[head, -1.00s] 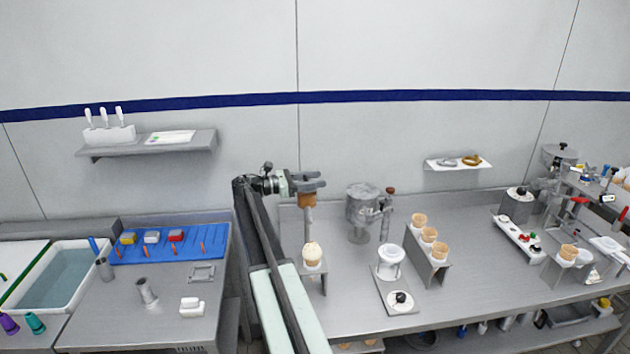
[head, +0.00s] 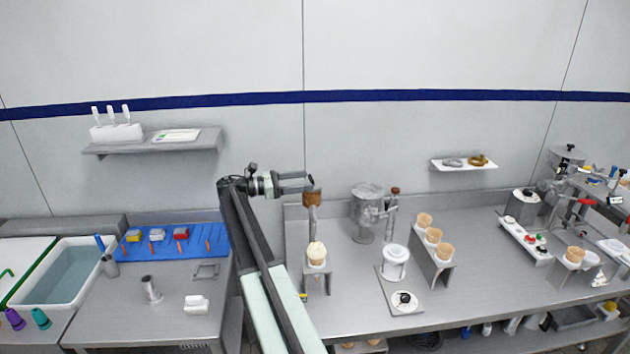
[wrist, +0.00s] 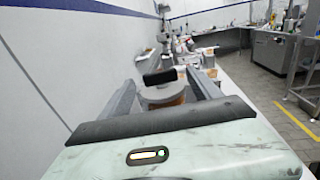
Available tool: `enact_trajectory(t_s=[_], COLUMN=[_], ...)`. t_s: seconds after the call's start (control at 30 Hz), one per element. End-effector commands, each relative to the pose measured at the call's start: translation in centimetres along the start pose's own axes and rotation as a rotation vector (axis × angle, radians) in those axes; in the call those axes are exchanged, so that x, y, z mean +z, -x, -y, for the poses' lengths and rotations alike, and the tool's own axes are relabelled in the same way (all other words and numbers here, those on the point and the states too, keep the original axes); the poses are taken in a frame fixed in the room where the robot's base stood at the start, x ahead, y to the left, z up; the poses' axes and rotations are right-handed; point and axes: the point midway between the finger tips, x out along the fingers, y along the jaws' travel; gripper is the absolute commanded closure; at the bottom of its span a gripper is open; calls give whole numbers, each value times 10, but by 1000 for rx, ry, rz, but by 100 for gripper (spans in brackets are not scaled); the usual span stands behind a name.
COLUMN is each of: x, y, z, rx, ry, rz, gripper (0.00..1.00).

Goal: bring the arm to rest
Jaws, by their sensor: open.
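My gripper (head: 306,182) is open at the end of my raised arm in the head view. Its fingers point right, close to a brown cylindrical piece (head: 313,198) on top of a grey post. In the wrist view my gripper (wrist: 165,92) has its two fingers spread wide. The brown piece (wrist: 162,94) with a grey top shows in the gap between them, with a black part above it. I cannot tell whether the fingers touch it.
Below the post, a filled cone (head: 316,252) stands in a small stand on the steel counter. A grey machine (head: 366,210) and a rack of cones (head: 434,237) are to the right. A blue mat (head: 175,240) lies left. The air above the counter is mostly clear.

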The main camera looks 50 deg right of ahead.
Motion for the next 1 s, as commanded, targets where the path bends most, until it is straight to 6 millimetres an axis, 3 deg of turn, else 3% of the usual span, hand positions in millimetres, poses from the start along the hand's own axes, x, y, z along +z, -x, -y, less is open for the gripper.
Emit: enact_trajectory(t_s=[0.1,0.53,0.63,0.77,0.87,1.0], x=[0,0,0,0,-13,-62], y=[13,14,22,65,112,164], z=[0,0,-1,-2,27,78], rx=[0,-1,9,64,135,226], ry=[0,0,0,0,14,9], rz=[0,0,0,0,-53,-267], gripper=[27,27,27,27,27,27])
